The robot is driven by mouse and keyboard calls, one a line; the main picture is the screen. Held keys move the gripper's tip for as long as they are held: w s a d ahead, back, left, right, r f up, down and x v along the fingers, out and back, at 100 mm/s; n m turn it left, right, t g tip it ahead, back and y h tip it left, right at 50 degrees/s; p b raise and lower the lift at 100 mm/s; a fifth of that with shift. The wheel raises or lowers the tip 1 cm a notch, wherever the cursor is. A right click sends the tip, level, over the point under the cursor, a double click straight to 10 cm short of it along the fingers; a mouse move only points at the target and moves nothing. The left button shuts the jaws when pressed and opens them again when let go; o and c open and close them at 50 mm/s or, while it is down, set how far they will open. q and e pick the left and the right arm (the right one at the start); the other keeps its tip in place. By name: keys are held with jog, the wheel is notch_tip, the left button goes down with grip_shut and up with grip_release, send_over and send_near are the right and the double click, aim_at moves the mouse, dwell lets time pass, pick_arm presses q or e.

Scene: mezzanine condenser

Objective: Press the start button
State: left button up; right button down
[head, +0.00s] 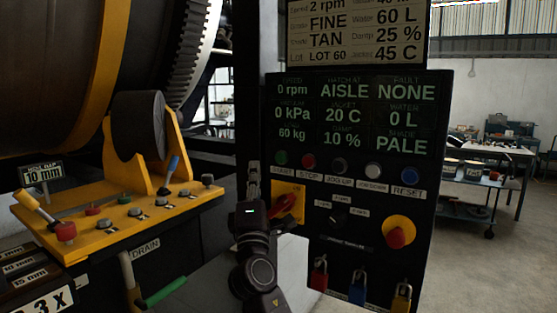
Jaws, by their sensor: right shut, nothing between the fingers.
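The green start button (281,158) sits at the left end of the button row on the black control panel (350,255), with a START label under it. My right gripper (253,167) points up, shut and empty, just left of the panel's edge in this view. Its tip is close to the start button's height and a little left of it. I cannot tell its depth from the panel, and no contact shows. The panel display reads 0 rpm, AISLE and fault NONE. My left gripper is out of view.
The red stop button (308,161) is right beside the start button, with more buttons along to the blue reset (409,174). A red-handled switch on a yellow plate (288,203), a red emergency knob (396,238) and padlocks are below. A yellow bracket (130,210) stands left.

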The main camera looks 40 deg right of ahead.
aim_at(280, 158)
jog(key=shift+w+d+b, duration=0.2)
jog(key=shift+w+d, duration=0.3)
jog(key=shift+d, duration=0.7)
jog(key=shift+w+d+b, duration=0.2)
jog(key=shift+w+d, duration=0.35)
jog(key=shift+d, duration=0.7)
jog(key=shift+w+d+b, duration=0.2)
jog(key=shift+w+d, duration=0.3)
jog(key=shift+d, duration=0.7)
jog(key=shift+w+d, duration=0.15)
jog(key=shift+d, duration=0.25)
jog(key=shift+w+d+b, duration=0.15)
jog(key=shift+d+b, duration=0.25)
jog(key=shift+b, duration=0.05)
jog(key=shift+s+a, duration=0.4)
jog(key=shift+a, duration=0.4)
